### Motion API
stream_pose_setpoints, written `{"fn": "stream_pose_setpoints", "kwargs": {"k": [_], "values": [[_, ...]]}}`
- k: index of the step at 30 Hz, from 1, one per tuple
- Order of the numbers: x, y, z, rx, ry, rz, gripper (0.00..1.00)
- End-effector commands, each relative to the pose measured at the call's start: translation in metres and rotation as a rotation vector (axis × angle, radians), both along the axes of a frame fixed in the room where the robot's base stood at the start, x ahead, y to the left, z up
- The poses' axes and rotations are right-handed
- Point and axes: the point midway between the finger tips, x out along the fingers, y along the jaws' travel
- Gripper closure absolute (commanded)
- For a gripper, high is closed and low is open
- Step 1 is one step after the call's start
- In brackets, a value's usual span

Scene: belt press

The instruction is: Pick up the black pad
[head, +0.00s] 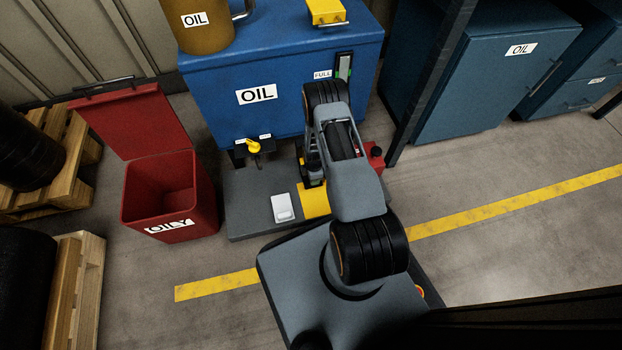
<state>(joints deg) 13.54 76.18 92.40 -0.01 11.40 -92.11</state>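I cannot make out a black pad in the head view; my arm covers part of the grey platform (252,212) where something could be hidden. My arm reaches out over this platform, in front of the blue OIL tank (225,108). My gripper (312,172) seems to be the small dark part at the left of the arm, low by the tank's front and above a yellow patch (314,200). It is mostly hidden by the arm, so its fingers and anything between them do not show clearly.
A red OILY bin (150,200) with its lid up stands left of the platform. A white object (283,207) lies on the platform. A yellow-handled tap (254,147) sticks out of the tank. A dark post (428,80) and blue cabinets (490,95) stand right.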

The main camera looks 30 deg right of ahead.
Motion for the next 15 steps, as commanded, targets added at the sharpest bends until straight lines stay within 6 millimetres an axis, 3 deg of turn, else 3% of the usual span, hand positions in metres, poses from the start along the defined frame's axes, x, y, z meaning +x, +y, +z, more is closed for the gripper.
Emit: {"fn": "stream_pose_setpoints", "kwargs": {"k": [1,6,15], "values": [[0.000,-0.001,-0.013,0.000,0.000,0.000,0.61],[0.000,-0.001,-0.035,0.000,0.001,0.000,0.61],[0.001,-0.001,-0.037,0.000,0.000,-0.001,0.62]]}}
